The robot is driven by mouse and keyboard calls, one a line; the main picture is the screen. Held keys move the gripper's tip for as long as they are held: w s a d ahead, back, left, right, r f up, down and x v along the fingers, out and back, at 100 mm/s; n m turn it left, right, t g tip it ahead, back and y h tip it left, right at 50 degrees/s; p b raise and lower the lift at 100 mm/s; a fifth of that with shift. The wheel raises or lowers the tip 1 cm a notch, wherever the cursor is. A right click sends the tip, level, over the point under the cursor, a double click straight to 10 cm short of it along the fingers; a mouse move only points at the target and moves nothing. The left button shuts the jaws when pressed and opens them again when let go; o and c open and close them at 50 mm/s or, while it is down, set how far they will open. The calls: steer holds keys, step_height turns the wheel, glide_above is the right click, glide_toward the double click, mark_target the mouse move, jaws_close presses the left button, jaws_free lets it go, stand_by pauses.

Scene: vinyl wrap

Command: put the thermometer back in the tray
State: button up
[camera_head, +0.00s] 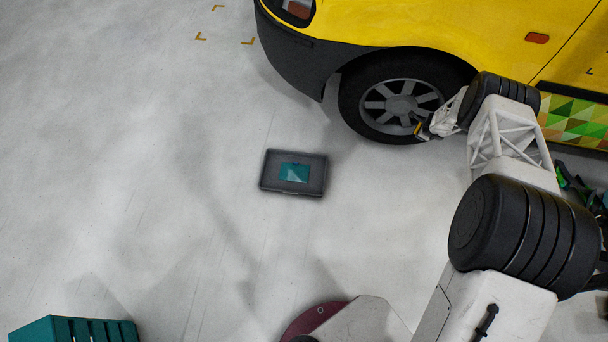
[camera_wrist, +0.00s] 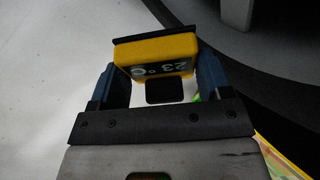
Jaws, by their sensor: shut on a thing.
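My gripper (camera_wrist: 155,80) is shut on the thermometer (camera_wrist: 150,52), a yellow block with a dark display that reads 23 °C, upside down in the wrist view. One blue finger stands on each side of it. In the head view the thermometer (camera_head: 419,129) is a small yellow spot in front of the van's wheel, at the end of my arm. The tray (camera_head: 265,172) is dark grey and lies on the floor left of my gripper. A teal item (camera_head: 294,172) lies inside the tray.
A yellow van (camera_head: 420,25) with a dark bumper and a black wheel (camera_head: 358,105) stands close behind my gripper. A teal crate (camera_head: 75,330) is at the bottom left. The pale floor around the tray is clear.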

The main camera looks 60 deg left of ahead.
steer(key=s+a+f+n+h, duration=0.1)
steer(key=s+a+f, duration=0.3)
steer(key=s, duration=0.6)
steer(key=s+a+f+n+g+h, duration=0.1)
steer(key=s+a+f+h, duration=0.1)
steer(key=s+f, duration=0.6)
steer(key=s+a+f+h, duration=0.1)
steer(key=s+a+f, duration=0.2)
steer(key=s, duration=1)
steer(key=s+d+f+h, duration=0.1)
steer(key=s+f, duration=0.2)
steer(key=s, duration=0.6)
steer(key=s+d+f+n+h, duration=0.1)
steer(key=s+d+f, duration=0.1)
steer(key=s, duration=0.6)
steer(key=s+d+f+n+h, duration=0.1)
steer(key=s+f, duration=0.3)
steer(key=s, duration=0.5)
steer(key=shift+s+d+f+h, duration=0.25)
steer(key=shift+s+d+h, duration=0.05)
steer(key=shift+d, duration=0.25)
glide_above(316, 187)
steer(key=s, duration=0.1)
steer(key=shift+s+a+f, duration=0.15)
steer(key=shift+s+f, duration=0.05)
steer(key=shift+f, duration=0.5)
steer(key=shift+w+a, duration=0.25)
steer(key=shift+a, duration=0.15)
steer(key=shift+f, duration=1.75)
